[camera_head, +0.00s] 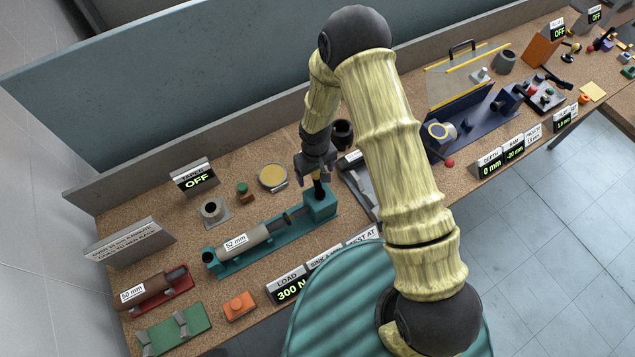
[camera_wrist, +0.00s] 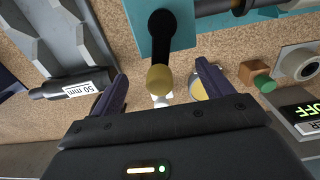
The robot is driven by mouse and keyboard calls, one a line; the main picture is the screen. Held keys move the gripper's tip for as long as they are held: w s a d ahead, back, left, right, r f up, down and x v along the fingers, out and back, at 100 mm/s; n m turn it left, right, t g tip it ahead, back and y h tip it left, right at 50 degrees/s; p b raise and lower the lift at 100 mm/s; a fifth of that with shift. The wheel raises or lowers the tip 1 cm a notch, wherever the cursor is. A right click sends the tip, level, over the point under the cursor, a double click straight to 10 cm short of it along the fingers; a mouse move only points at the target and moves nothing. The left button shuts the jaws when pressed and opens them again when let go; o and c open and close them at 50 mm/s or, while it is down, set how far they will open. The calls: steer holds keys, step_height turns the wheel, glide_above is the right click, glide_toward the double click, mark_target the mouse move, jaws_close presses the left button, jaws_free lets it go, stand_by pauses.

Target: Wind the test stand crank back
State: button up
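The teal test stand (camera_head: 270,245) lies on the cork bench top and holds a grey cylinder labelled 52 mm (camera_head: 242,240). Its crank is a black arm (camera_wrist: 158,35) on the teal end block (camera_head: 320,204), with an olive-yellow knob (camera_wrist: 160,78) at its tip. In the wrist view the arm points down the picture. My gripper (camera_head: 312,178) is over the end block, fingers apart. In the wrist view the knob shows between the two fingers of my gripper (camera_wrist: 160,88), touching neither. How deep it sits between them I cannot tell. The LOAD display (camera_head: 289,288) reads 300 N.
A grey V-shaped rack (camera_wrist: 55,40) with a cylinder labelled 50 mm is beside the end block. A round yellow-topped tin (camera_head: 272,177), a grey ring block (camera_head: 213,210) and an OFF display (camera_head: 195,179) stand behind. A red-based stand (camera_head: 178,297) is at left.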

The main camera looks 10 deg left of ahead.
steer(key=c, duration=1.6)
steer(key=n, duration=0.1)
steer(key=a+n, duration=0.1)
steer(key=n, duration=0.1)
steer(key=s+n, duration=0.1)
steer(key=shift+s+a+n, duration=0.1)
steer(key=shift+a+n, duration=0.25)
steer(key=shift+n, duration=0.05)
steer(key=s+n, duration=0.1)
steer(key=n, duration=0.1)
steer(key=s+a+n, duration=0.1)
steer(key=n, duration=0.1)
steer(key=shift+a+n+b, duration=0.1)
steer(key=shift+n+b, duration=0.3)
